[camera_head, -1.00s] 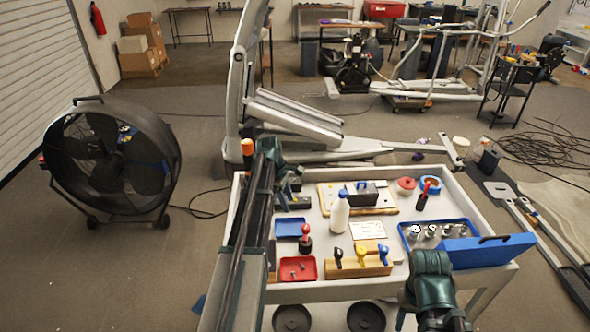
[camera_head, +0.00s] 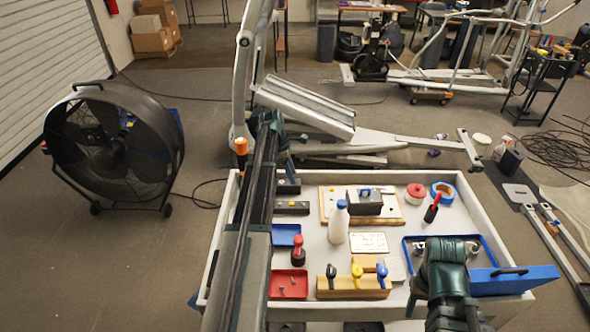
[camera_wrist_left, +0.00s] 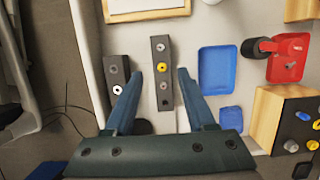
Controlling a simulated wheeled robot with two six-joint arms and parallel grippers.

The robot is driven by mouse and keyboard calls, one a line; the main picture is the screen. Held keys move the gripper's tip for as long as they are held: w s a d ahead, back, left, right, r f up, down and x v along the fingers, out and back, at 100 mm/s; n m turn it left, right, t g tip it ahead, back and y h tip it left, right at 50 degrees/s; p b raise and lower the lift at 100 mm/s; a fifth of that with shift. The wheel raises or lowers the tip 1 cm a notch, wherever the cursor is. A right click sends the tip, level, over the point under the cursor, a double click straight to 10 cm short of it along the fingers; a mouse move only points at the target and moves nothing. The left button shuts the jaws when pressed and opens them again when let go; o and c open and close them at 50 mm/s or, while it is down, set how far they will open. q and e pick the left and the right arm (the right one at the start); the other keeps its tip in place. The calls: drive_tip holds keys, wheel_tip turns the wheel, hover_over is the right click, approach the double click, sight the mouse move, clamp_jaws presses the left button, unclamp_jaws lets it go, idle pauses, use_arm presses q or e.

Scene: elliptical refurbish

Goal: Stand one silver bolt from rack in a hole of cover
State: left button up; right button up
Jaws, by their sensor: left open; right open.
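In the left wrist view, a dark rack (camera_wrist_left: 161,78) with silver and yellow bolt heads lies on the table. A second dark rack (camera_wrist_left: 116,75) with silver bolts lies to its left. My left gripper (camera_wrist_left: 158,73) is open and empty, its fingers on either side of the middle rack in the picture. Both racks also show in the head view, beside my left arm. A light board with wooden edges (camera_head: 328,209), possibly the cover, carries a dark block. My right gripper (camera_head: 447,255) is at the lower right; its fingers are hidden.
A white bottle (camera_head: 338,224), a blue tray (camera_head: 285,228), a red tray (camera_head: 289,295) and a wooden holder (camera_head: 340,290) crowd the table. A blue case (camera_head: 515,281) lies at the right. A red-topped black item (camera_head: 298,252) stands near the trays.

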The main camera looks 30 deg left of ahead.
sight(303, 203)
use_arm(q)
drive_tip(key=b+x, duration=1.3)
drive_tip(key=x, duration=0.1)
drive_tip(key=shift+a, duration=0.1)
drive_tip(key=shift+r, duration=0.1)
clamp_jaws()
